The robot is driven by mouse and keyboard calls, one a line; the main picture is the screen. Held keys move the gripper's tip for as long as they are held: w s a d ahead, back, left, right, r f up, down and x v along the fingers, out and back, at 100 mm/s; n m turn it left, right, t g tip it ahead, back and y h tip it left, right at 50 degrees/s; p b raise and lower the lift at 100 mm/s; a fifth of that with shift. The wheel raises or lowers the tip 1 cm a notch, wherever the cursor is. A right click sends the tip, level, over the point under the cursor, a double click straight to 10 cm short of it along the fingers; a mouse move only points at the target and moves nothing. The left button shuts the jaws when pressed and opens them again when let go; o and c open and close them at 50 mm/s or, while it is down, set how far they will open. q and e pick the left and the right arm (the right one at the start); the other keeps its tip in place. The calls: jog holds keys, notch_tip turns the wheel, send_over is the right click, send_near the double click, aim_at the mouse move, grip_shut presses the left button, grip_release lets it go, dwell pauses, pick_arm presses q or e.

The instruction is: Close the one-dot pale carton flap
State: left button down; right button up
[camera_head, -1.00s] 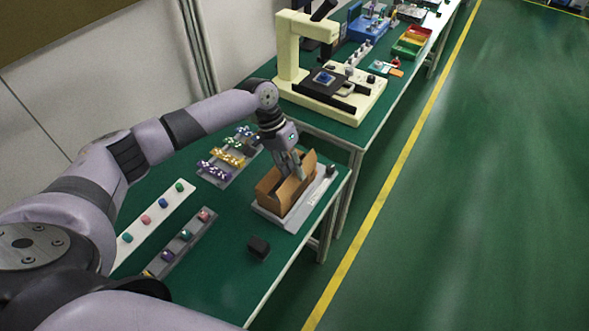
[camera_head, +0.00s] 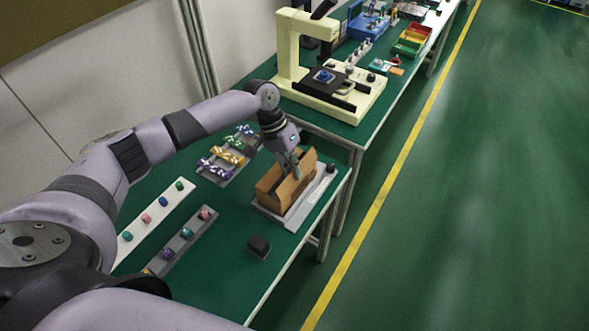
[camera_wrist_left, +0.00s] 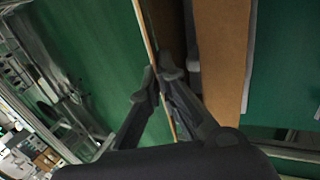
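The brown carton (camera_head: 272,194) stands on a pale grey base plate (camera_head: 313,198) near the table's right edge. A flap (camera_head: 306,161) stands up on its far side. My left gripper (camera_head: 297,174) reaches down at the carton's upper edge. In the left wrist view the fingertips of my left gripper (camera_wrist_left: 160,76) are close together, one on each side of a thin upright carton panel (camera_wrist_left: 144,32), and look shut on it. A broad brown panel (camera_wrist_left: 221,55) lies to its right. No dot mark is readable. My right gripper is out of view.
A small black block (camera_head: 259,246) lies in front of the carton. A tray of shiny wrapped pieces (camera_head: 226,158) and strips with coloured knobs (camera_head: 157,222) lie to the left. A cream machine (camera_head: 331,90) stands behind. Bare green table surrounds the block.

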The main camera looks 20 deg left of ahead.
pick_arm(q)
jog(key=shift+a+f+h+b, duration=0.2)
jog(key=shift+h+b, duration=0.1)
jog(key=shift+h, duration=0.25)
jog(key=shift+a+f+h+b, duration=0.1)
jog(key=shift+f+h+b, duration=0.15)
jog(key=shift+h, duration=0.3)
jog(key=h+b, duration=0.2)
jog(key=b, duration=0.1)
jog(key=shift+w+a+f+g+h, duration=0.15)
jog(key=shift+a+f+g+h, duration=0.15)
jog(key=shift+a+f+g, duration=0.1)
jog(key=shift+r+h+b, duration=0.25)
jog(key=shift+h+b, duration=0.15)
jog(key=shift+r, duration=0.1)
jog(key=c, duration=2.3)
grip_release()
